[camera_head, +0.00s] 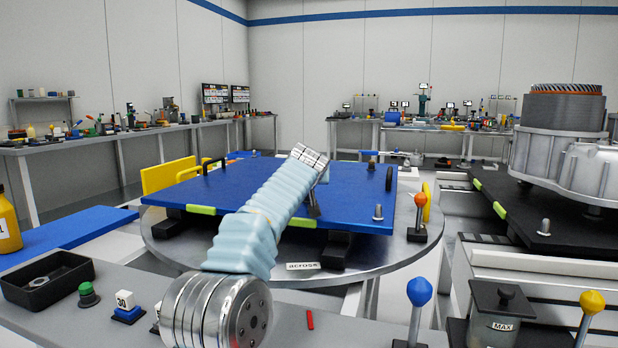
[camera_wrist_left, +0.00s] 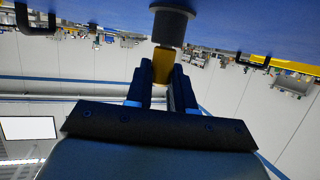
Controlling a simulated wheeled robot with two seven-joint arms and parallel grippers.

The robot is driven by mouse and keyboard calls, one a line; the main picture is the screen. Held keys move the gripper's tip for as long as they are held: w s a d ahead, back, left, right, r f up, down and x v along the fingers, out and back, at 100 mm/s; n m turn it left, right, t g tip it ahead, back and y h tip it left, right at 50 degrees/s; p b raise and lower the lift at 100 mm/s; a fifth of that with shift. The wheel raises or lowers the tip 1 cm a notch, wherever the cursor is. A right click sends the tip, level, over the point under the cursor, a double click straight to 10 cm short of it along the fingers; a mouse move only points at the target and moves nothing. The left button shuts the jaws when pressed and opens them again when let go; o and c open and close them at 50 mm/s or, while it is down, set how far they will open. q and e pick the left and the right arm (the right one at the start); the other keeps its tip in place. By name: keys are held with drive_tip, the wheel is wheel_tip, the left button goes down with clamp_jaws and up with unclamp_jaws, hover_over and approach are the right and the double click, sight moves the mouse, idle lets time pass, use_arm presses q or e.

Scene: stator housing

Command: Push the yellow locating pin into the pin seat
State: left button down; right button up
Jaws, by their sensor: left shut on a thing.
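In the left wrist view, the yellow locating pin (camera_wrist_left: 161,66) is between the fingers of my left gripper (camera_wrist_left: 161,78), which is shut on it. The pin's far end meets the edge of a dark grey cylinder, which looks like the pin seat (camera_wrist_left: 172,26), on the blue plate (camera_wrist_left: 235,18). I cannot tell whether the pin is inside the seat or only touching it. In the head view, my left gripper (camera_head: 314,203) points down at the front part of the blue plate (camera_head: 225,185); the pin and seat are hidden there. My right gripper is not in view.
The plate rests on a round turntable (camera_head: 400,250). An orange-tipped lever (camera_head: 420,200) stands at its right. In front are a black tray (camera_head: 45,280), a blue knob (camera_head: 419,291) and a yellow knob (camera_head: 593,301). A metal housing (camera_head: 563,140) stands at the right.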

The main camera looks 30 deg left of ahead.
use_arm(q)
drive_tip(key=shift+w+f, duration=0.1)
drive_tip(key=shift+f, duration=0.25)
drive_tip(key=c, duration=0.6)
unclamp_jaws()
drive_tip(key=shift+r, duration=0.1)
drive_tip(key=shift+c, duration=0.2)
drive_tip(key=shift+d, duration=0.1)
drive_tip(key=shift+b+v, duration=0.8)
drive_tip(key=shift+v, duration=0.05)
drive_tip(key=shift+s, duration=0.35)
drive_tip(key=shift+b+v, duration=0.7)
drive_tip(key=shift+v, duration=0.1)
drive_tip(key=shift+d+r, duration=0.1)
drive_tip(key=shift+r, duration=0.05)
